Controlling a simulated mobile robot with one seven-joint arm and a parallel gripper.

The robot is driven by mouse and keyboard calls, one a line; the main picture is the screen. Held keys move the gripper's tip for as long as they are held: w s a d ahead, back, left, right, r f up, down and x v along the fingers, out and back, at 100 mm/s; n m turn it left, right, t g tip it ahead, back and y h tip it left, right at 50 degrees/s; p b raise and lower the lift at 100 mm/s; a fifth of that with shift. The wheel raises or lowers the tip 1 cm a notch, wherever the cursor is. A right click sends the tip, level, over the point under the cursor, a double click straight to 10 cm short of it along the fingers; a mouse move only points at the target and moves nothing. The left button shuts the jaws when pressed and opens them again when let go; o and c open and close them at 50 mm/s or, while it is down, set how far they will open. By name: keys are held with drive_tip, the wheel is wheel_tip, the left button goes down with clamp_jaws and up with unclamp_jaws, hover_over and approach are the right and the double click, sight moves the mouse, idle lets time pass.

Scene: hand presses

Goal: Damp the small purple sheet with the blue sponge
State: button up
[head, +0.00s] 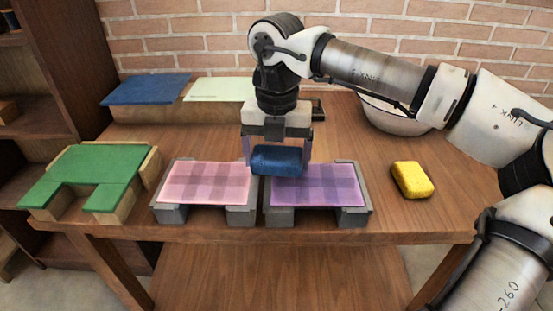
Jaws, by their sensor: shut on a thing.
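My gripper (277,158) is shut on the blue sponge (277,160), with one finger on each side of it. The sponge is over the back left part of the purple checked sheet (318,188) and the gap beside the pink one. I cannot tell whether it touches the sheet or hangs just above it. The purple sheet lies flat on a grey press base (352,216) near the table's front edge. Its back left corner is hidden behind the sponge and gripper.
A pink checked sheet (207,183) lies on another grey base just left. A green press (90,170) stands at far left. A yellow sponge (412,179) lies at right on bare table. Behind are a blue board (147,89), a pale green board (219,88) and a bowl (394,118).

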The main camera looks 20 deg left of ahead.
drive_tip(key=shift+r+p, duration=1.5)
drive_tip(key=shift+r, duration=1.05)
